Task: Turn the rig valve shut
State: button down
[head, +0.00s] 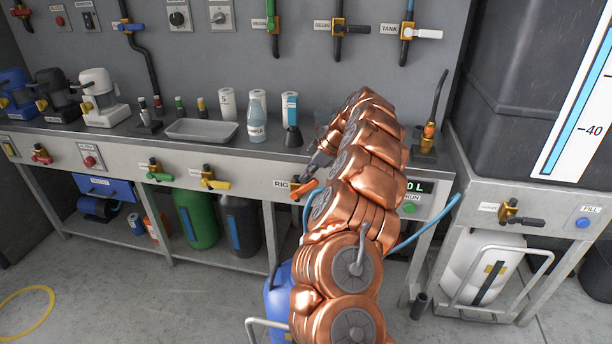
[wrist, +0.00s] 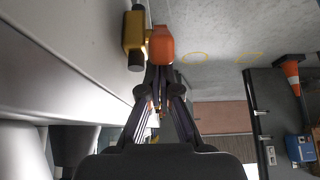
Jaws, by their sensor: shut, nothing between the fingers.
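The rig valve has a brass body (head: 295,188) and an orange lever handle (head: 306,188), mounted on the bench's front panel beside a label reading "RIG". Part of the label and valve is hidden by my arm. In the wrist view, the brass body (wrist: 134,38) and the orange handle (wrist: 161,44) are just beyond the fingertips. My gripper (head: 316,168) is at the valve, with its fingers shut. In the wrist view, the fingertips (wrist: 160,72) meet against or right beside the handle's end; I cannot tell whether they touch it. Nothing shows between them.
Other valves line the panel, with a yellow handle (head: 216,184) and a green one (head: 160,177) to the left. A green button (head: 409,208) and a display are right of my arm. A blue canister (head: 278,305) stands on the floor below.

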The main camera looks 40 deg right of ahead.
jog(key=shift+f, duration=0.15)
jog(key=shift+s+d+b, duration=0.2)
jog(key=shift+b, duration=0.4)
